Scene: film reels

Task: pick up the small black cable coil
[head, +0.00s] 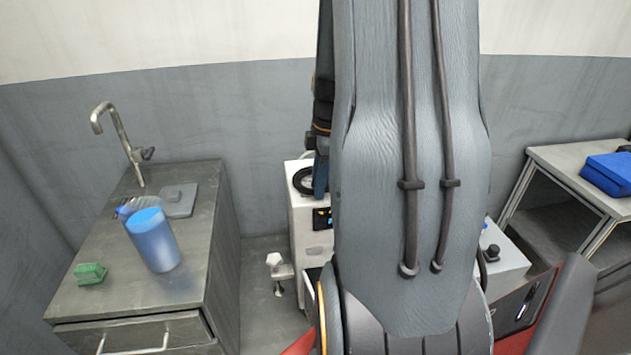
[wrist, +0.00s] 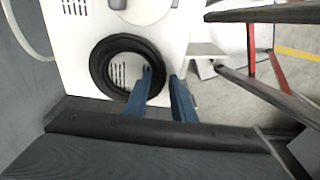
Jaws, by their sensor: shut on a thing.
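The black cable coil (wrist: 98,66) is a thick dark ring against the white top of a machine in the wrist view. In the head view the coil (head: 297,182) shows partly, its right side hidden by my gripper. My gripper (wrist: 163,78) has two blue fingers, one inside the ring and one outside its right side. It is shut on the coil's rim. In the head view my gripper (head: 320,178) is seen edge-on at the machine's top. Whether the coil still touches the surface I cannot tell.
The white machine (head: 309,216) stands behind my arm, which hides much of it. At left, a grey cabinet (head: 100,290) bears a blue cup (head: 153,242), a green block (head: 90,274) and a tap (head: 122,140). At right, a blue folded item (head: 610,173) lies on a shelf table (head: 570,158).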

